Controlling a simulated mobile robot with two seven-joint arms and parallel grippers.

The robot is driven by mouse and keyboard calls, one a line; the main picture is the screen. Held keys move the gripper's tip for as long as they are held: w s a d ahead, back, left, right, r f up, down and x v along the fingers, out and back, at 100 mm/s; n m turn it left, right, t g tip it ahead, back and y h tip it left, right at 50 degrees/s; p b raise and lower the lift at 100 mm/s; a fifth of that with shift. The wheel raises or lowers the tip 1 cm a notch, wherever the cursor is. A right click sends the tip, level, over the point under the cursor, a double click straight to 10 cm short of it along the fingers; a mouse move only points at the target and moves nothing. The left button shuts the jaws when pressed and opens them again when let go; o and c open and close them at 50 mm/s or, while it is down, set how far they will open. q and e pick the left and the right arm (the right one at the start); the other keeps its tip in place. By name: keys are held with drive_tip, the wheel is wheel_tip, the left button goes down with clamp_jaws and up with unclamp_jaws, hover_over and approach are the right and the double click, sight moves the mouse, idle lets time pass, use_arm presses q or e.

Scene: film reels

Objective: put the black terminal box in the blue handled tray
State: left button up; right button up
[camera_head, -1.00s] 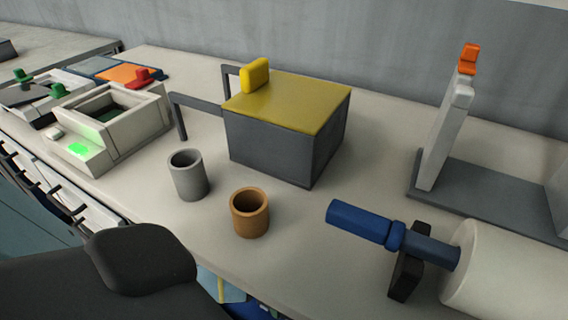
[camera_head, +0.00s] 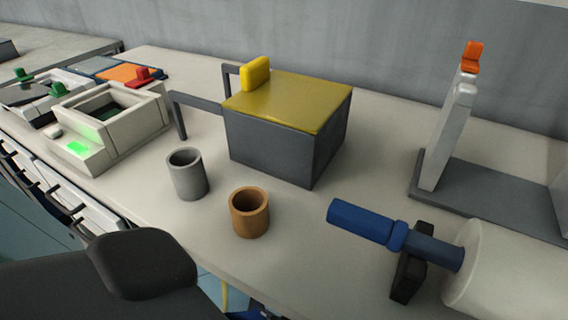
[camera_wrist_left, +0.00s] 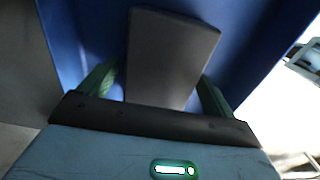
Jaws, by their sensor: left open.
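In the left wrist view a flat dark box (camera_wrist_left: 172,50), which looks like the black terminal box, lies between the two green fingers of my left gripper (camera_wrist_left: 158,92). The gripper is open, with a finger on each side of the box; I cannot tell whether either touches it. Blue walls, which look like the blue handled tray (camera_wrist_left: 262,40), surround the box. The box appears to be inside the tray, but whether it rests on the bottom is unclear. The tray's handle is not discernible. In the head view my dark arm covers the lower left. My right gripper is not in view.
The bench holds a grey cup (camera_head: 187,175), a brown cup (camera_head: 249,212), a yellow-topped grey box (camera_head: 290,125), a pale device with a green light (camera_head: 110,130), a blue-handled roller (camera_head: 365,222) and a grey stand (camera_head: 480,195). The bench's front edge is near my arm.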

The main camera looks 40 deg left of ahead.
use_arm(q)
drive_tip(key=shift+r+p, duration=0.9)
drive_tip(key=shift+r, duration=3)
